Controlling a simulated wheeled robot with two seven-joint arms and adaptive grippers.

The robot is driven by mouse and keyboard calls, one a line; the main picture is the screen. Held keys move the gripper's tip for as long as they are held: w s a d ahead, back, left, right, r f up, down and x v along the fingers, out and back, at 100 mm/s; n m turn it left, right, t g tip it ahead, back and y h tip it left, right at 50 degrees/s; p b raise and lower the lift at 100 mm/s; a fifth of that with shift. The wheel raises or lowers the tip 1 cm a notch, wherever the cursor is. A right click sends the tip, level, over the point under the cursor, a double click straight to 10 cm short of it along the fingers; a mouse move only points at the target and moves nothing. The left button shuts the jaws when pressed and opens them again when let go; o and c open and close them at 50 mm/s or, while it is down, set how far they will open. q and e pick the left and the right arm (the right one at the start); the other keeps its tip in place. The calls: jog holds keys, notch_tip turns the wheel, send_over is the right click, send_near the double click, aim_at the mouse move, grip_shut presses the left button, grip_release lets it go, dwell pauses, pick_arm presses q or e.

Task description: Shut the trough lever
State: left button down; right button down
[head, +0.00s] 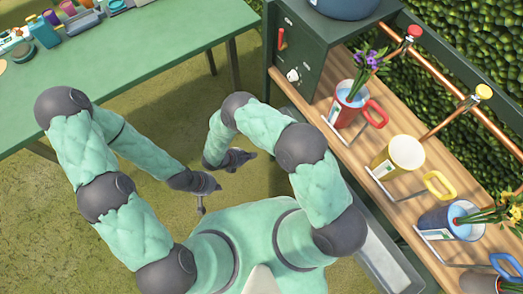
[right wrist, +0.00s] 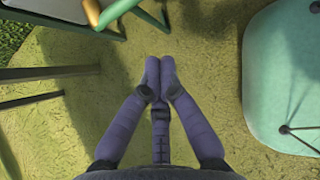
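A red lever (head: 282,40) sits upright on the front of a dark green box (head: 303,52) at the bench's upper left end, above a white knob (head: 293,75). A grey metal trough (head: 388,262) lies low beside the bench; I cannot tell which lever belongs to it. My left gripper (head: 201,205) hangs over the grass, apart from everything; its fingers are too small to read. My right gripper (head: 240,159) is also over the grass, left of the bench and well short of the box. In the right wrist view its fingertips (right wrist: 159,68) meet with nothing between them.
The wooden bench (head: 440,187) holds a red pot (head: 349,103), a yellow pot (head: 405,153) and a blue pot (head: 450,222). A copper pipe with red (head: 413,31) and yellow (head: 483,91) taps runs behind. A green table (head: 150,55) stands at upper left. Grass between is clear.

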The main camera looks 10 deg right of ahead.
jog(key=shift+f, duration=0.1)
jog(key=w+d+f+b, duration=0.2)
jog(key=d+f+b, duration=0.1)
jog(key=d, duration=0.3)
jog(key=shift+w+d+f+b, duration=0.25)
jog(key=shift+d+b, duration=0.15)
jog(key=shift+b, duration=0.35)
jog(key=shift+s, duration=0.1)
